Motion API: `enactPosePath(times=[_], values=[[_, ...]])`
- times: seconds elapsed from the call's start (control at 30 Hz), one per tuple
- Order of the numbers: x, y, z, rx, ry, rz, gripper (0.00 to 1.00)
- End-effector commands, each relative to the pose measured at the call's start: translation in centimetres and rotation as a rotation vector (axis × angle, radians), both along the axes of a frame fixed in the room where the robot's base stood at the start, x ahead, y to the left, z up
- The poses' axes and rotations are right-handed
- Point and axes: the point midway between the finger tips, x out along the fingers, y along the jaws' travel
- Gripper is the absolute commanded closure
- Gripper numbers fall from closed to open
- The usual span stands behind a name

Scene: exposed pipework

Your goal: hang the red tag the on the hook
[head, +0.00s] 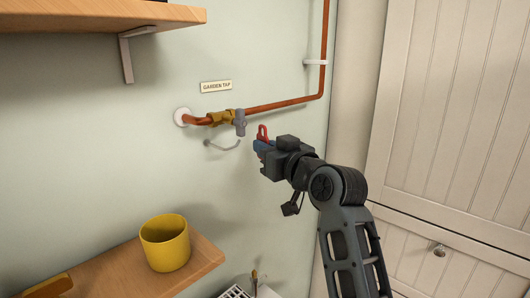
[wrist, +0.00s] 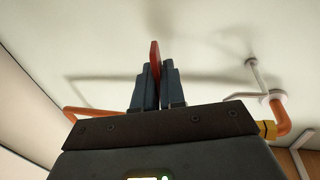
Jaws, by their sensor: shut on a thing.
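My gripper (head: 259,147) is shut on the red tag (head: 263,132), to the right of the garden tap and apart from the wall. The tag stands up from the jaws, with a loop-like opening at its top. In the wrist view the tag (wrist: 154,55) shows edge-on between the dark blue-grey fingers (wrist: 156,88). A thin, pale grey curved piece, which looks like the hook (head: 224,147), sits on the wall below the tap, left of my gripper. The tag is apart from it in the head view.
The brass tap (head: 222,118) with its grey handle (head: 240,122) is on a copper pipe (head: 285,104), under a "GARDEN TAP" label (head: 216,86). A yellow mug (head: 165,243) stands on the lower shelf (head: 205,257). An upper shelf (head: 90,18) is at top left. Panelled doors (head: 450,110) are right.

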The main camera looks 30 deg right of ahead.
Motion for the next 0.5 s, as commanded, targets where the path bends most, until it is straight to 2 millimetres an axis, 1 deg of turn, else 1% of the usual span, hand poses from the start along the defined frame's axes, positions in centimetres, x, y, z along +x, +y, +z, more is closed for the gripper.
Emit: enactPosePath(times=[0.5], values=[[-0.9,2.7,-0.3,0.0,-0.001,0.001,1.0]])
